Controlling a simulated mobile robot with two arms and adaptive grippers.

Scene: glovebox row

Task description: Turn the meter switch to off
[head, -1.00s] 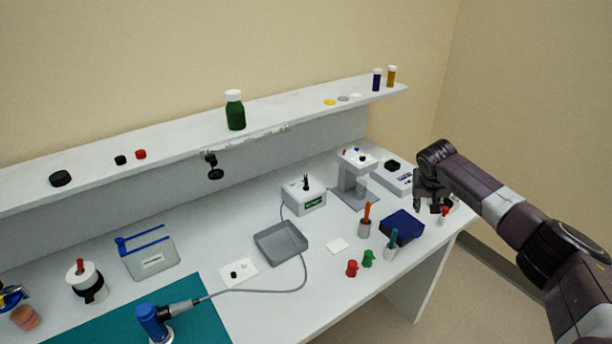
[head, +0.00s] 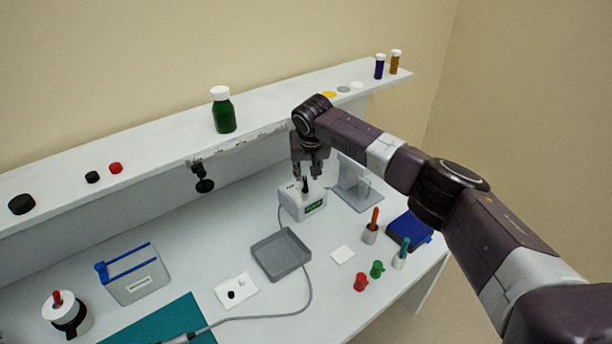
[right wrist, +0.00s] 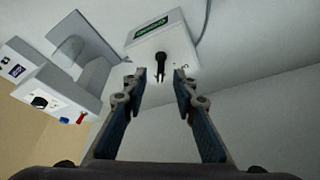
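The meter is a white box (head: 303,207) with a green display, standing on the bench below the shelf. Its black switch (head: 305,186) stands up from the top. In the right wrist view the meter (right wrist: 160,38) is at the top centre, with the black switch lever (right wrist: 160,68) pointing down toward me. My right gripper (head: 308,174) is just above the meter. In the wrist view its fingers (right wrist: 162,80) are apart, one each side of the switch in the picture, with no contact visible. My left gripper is not in view.
A grey stand (head: 355,190) is close to the right of the meter, and the shelf edge (head: 240,150) runs behind. A grey tray (head: 281,256) lies in front. A cable runs from the meter around the tray. Pen holders and a blue box (head: 412,228) are at the right.

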